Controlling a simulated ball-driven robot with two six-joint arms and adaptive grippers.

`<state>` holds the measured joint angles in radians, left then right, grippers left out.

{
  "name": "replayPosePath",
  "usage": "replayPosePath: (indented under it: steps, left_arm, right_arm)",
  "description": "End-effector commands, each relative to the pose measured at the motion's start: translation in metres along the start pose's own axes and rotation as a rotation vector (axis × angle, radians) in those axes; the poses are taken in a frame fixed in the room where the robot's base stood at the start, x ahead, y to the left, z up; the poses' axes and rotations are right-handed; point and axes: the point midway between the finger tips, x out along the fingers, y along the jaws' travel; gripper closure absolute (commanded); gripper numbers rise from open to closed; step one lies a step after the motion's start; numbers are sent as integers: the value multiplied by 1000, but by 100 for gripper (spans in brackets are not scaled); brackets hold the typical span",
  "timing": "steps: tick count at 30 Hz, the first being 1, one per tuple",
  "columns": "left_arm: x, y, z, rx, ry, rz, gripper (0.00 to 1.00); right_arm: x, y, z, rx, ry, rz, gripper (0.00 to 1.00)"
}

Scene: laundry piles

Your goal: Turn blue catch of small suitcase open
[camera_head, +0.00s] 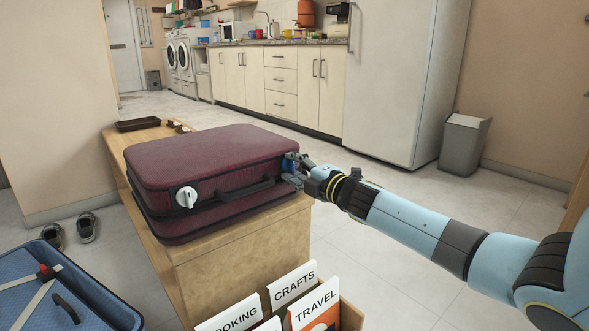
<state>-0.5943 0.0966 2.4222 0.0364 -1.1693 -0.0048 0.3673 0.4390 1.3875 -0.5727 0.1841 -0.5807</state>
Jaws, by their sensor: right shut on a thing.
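The small suitcase (215,158) is dark red and lies closed on a wooden bench (240,255). A white catch (186,197) sits on its front side at the left, and a dark handle (245,188) is in the middle of that side. The blue catch (287,167) is at the suitcase's right front corner, mostly hidden by my fingers. My right gripper (292,171) is shut on the blue catch, with its arm coming in from the right. How far the catch is turned cannot be seen. My left gripper is not in view.
A blue open case (100,297) with straps lies at the lower left. A box of labelled dividers (293,288) stands in front of the bench. A dark tray (138,125) is on the bench's far end. A grey bin (464,145) stands right of the fridge (405,80).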

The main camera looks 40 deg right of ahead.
Motion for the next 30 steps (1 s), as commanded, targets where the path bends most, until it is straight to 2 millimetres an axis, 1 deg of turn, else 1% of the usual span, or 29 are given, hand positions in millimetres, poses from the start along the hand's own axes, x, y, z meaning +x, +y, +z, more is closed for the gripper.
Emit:
replayPosePath:
  steps: [1, 8, 9, 13, 14, 23, 26, 30]
  left_arm:
    - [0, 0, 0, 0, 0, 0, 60]
    - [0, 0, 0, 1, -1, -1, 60]
    - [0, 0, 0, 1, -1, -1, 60]
    - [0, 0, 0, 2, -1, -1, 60]
    - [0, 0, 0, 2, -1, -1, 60]
    - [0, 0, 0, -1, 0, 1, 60]
    - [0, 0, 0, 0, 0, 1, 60]
    - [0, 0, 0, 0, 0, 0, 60]
  right_arm:
    - [-1, -3, 0, -2, 0, -4, 96]
    - [-1, -3, 0, -2, 0, -4, 96]
    - [-1, -3, 0, -1, 0, -4, 59]
    - [-1, -2, 0, -1, 0, -3, 42]
    - [-1, -2, 0, -1, 0, -3, 40]
    - [-2, -1, 0, 0, 0, -1, 40]
    - [-10, -1, 0, 0, 0, -1, 40]
    - [-30, -1, 0, -1, 2, -3, 40]
